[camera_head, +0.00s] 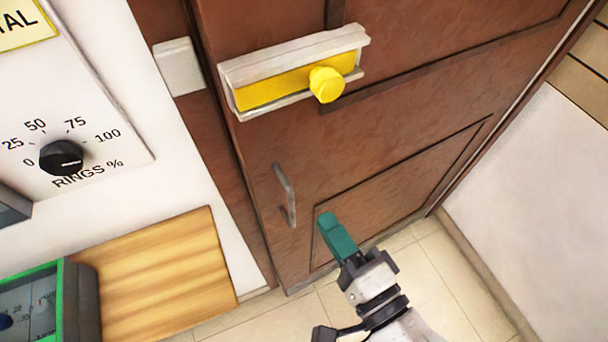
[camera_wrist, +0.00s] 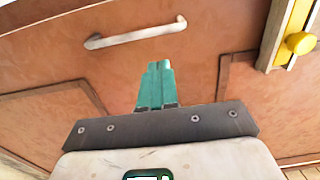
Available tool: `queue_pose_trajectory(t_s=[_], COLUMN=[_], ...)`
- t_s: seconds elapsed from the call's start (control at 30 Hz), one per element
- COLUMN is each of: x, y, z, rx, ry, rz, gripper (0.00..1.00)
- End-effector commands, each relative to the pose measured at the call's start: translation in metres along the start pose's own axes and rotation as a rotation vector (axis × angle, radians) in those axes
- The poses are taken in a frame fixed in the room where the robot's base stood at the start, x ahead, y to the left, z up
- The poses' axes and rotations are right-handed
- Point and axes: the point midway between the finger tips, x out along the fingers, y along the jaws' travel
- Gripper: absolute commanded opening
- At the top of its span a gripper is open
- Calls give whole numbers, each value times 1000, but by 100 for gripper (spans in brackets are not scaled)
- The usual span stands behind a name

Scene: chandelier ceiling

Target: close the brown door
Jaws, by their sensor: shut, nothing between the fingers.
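The brown door (camera_head: 405,120) fills the middle of the head view, with dark panel grooves and a grey bar handle (camera_head: 285,194) low near its left edge. The door's left edge stands out a little from the brown frame (camera_head: 212,140). In the wrist view the handle (camera_wrist: 135,33) lies just beyond my fingertips. My gripper (camera_head: 328,220), with green fingers, is right of the handle and in front of the lower panel. The fingers (camera_wrist: 159,68) are pressed together with nothing between them. I cannot tell whether they touch the door.
A yellow sliding bolt with a round knob (camera_head: 326,84) sits on the door above the handle, and a white catch plate (camera_head: 179,66) is on the frame. A wooden surface (camera_head: 160,275) is at lower left. A white wall (camera_head: 540,190) stands at right. Tiled floor (camera_head: 440,270) shows below.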

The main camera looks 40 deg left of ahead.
Motion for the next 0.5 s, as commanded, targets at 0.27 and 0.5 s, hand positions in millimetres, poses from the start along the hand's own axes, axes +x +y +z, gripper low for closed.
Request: queue_pose_trajectory(t_s=[0.27,0.5], x=[56,85], y=[-3,-1], z=[1,0], rx=[-1,-2], ry=[-3,-1], rz=[1,2], gripper=[0,0])
